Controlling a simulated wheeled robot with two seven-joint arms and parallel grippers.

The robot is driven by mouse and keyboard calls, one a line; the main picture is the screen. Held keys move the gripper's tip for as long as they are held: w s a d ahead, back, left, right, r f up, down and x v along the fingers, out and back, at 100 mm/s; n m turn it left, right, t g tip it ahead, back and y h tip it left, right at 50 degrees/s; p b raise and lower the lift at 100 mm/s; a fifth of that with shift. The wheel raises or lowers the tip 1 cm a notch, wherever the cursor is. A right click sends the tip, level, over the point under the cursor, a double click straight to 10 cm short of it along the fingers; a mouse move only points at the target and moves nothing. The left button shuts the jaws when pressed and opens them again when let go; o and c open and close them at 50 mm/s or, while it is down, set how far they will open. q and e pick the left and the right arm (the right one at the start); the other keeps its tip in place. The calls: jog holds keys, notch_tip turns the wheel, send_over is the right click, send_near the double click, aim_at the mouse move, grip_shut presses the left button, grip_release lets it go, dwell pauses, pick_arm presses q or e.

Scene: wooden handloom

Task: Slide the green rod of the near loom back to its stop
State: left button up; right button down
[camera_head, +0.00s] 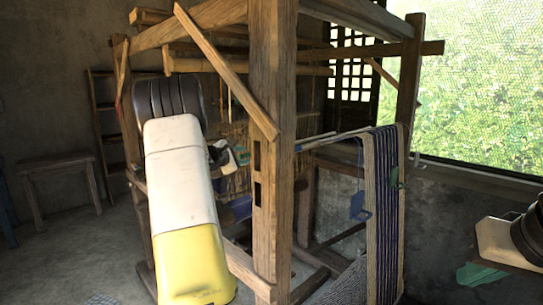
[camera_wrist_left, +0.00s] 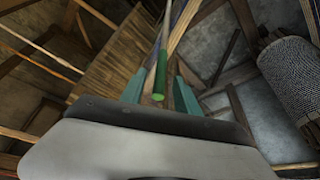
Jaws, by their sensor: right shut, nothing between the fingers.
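In the left wrist view the green rod (camera_wrist_left: 161,72) points lengthwise away from the camera, its round near end facing me. The teal fingers of my left gripper (camera_wrist_left: 159,86) stand apart, one on each side of the rod. A gap shows on both sides, so the gripper is open around the rod's near end. In the head view my left gripper (camera_head: 241,156) is inside the near loom (camera_head: 273,95), partly hidden by my arm. I cannot make out the green rod there. My right gripper (camera_head: 480,274) is low at the right edge, shut and empty, away from the loom.
A thick loom post (camera_head: 272,200) stands just right of my left arm. Striped cloth (camera_head: 385,210) hangs at the loom's right side, with a blue piece (camera_head: 358,206) beside it. A wooden stool (camera_head: 55,165) stands at the left wall.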

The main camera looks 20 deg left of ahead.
pick_arm(q)
jog(key=shift+x, duration=2.15)
grip_shut()
